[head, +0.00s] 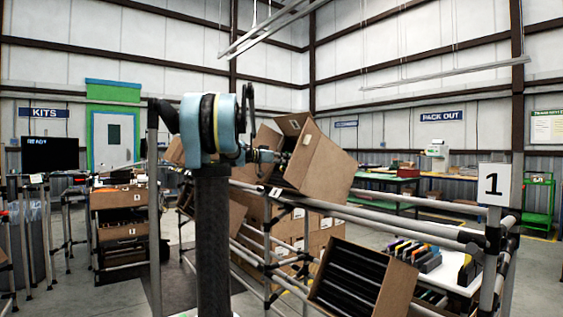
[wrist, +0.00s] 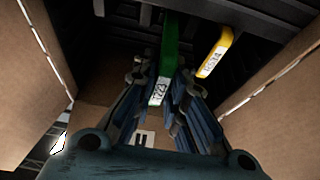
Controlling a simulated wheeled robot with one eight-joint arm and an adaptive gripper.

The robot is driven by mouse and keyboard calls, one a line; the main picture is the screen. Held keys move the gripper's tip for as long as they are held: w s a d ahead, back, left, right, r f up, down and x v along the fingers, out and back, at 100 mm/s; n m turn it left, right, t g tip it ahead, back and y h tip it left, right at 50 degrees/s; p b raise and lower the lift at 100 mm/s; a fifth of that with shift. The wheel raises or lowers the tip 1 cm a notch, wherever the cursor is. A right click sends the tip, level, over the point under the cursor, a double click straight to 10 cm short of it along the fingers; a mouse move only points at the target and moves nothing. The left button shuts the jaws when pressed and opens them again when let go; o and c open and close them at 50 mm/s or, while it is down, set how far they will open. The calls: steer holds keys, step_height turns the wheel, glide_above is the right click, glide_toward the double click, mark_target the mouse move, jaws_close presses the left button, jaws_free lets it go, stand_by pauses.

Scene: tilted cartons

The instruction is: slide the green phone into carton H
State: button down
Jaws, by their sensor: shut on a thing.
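In the wrist view my gripper (wrist: 161,88) is shut on the green phone (wrist: 168,52), one finger on each side. The phone carries a white label near its held end, and its far end reaches up among black dividers (wrist: 228,15) inside a carton. How deep it sits between them I cannot tell. A yellow phone (wrist: 214,55) with a white label stands in the carton just right of it, apart from it. In the head view the tilted brown carton (head: 325,168) is at the end of my arm, which hides the gripper. Its letter is too small to read.
Carton walls stand close on both sides of my gripper, left (wrist: 30,85) and right (wrist: 285,95). A lower tilted carton (head: 397,290) with black dividers and a row of coloured phones (head: 412,252) stand at the lower right. Grey rack pipes (head: 400,224) run beside them.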

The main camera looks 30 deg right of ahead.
steer(key=shift+d+f, duration=0.3)
steer(key=shift+d, duration=0.15)
steer(key=shift+d+f, duration=0.4)
steer(key=shift+d, duration=0.2)
steer(key=shift+w+d+f, duration=0.1)
steer(key=shift+d+f, duration=0.2)
steer(key=shift+d, duration=0.2)
steer(key=shift+w+d+f, duration=0.1)
steer(key=shift+d+f, duration=0.2)
steer(key=shift+d, duration=0.2)
stand_by(1.3)
stand_by(0.3)
steer(key=c, duration=1.5)
jaws_free()
steer(key=shift+c, duration=0.2)
steer(key=shift+a, duration=0.1)
steer(key=a+r, duration=0.4)
steer(key=a, duration=0.3)
steer(key=shift+s+a, duration=0.35)
